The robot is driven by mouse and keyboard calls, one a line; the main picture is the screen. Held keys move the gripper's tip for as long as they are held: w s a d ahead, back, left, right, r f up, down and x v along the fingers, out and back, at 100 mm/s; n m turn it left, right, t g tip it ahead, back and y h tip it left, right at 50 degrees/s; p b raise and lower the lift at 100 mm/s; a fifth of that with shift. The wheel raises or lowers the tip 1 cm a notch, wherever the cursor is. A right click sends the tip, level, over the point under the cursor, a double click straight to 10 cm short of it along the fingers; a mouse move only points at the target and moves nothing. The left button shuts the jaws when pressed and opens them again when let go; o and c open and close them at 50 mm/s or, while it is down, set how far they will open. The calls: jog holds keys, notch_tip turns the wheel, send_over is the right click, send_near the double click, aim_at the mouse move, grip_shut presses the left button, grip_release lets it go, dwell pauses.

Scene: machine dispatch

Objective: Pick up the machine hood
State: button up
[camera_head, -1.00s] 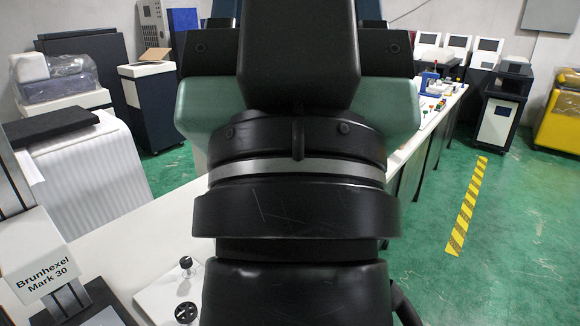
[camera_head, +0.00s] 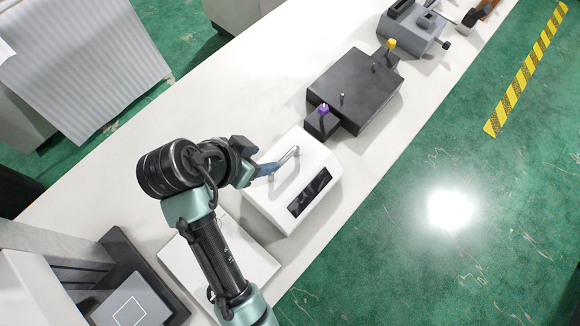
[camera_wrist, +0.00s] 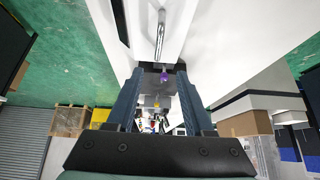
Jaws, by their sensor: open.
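The machine hood (camera_head: 277,201) is a white box with a dark window on its front slope and a metal bar handle (camera_head: 287,160) on top. It stands on the long white table. My gripper (camera_head: 267,170) is at the hood's upper left side, its blue fingers pointing at the handle. In the wrist view my gripper (camera_wrist: 160,78) is open with nothing between its fingers. The handle (camera_wrist: 160,35) shows there just beyond the fingertips, on the white hood (camera_wrist: 143,22). I cannot tell whether the fingers touch the handle.
A dark flat block (camera_head: 352,92) with purple and yellow knobs sits behind the hood. A grey vise-like device (camera_head: 415,30) is farther back. A white plate (camera_head: 245,262) lies in front, partly behind my arm. A machine (camera_head: 130,300) stands lower left. Bare table (camera_head: 215,95) lies left of the block.

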aim_at(283, 158)
jog(key=x, duration=0.5)
jog(key=s+p+x, duration=0.1)
jog(key=x, duration=0.1)
jog(key=shift+d+f, duration=0.3)
jog(key=shift+w+d+f+p, duration=0.1)
jog(key=shift+w+f+p, duration=0.25)
jog(key=shift+f, duration=0.2)
jog(key=shift+a+p+x, duration=0.2)
jog(key=shift+p+x, duration=0.2)
jog(key=shift+x, duration=1.9)
jog(key=shift+w, duration=0.1)
grip_shut()
jog(key=shift+w+r, duration=0.1)
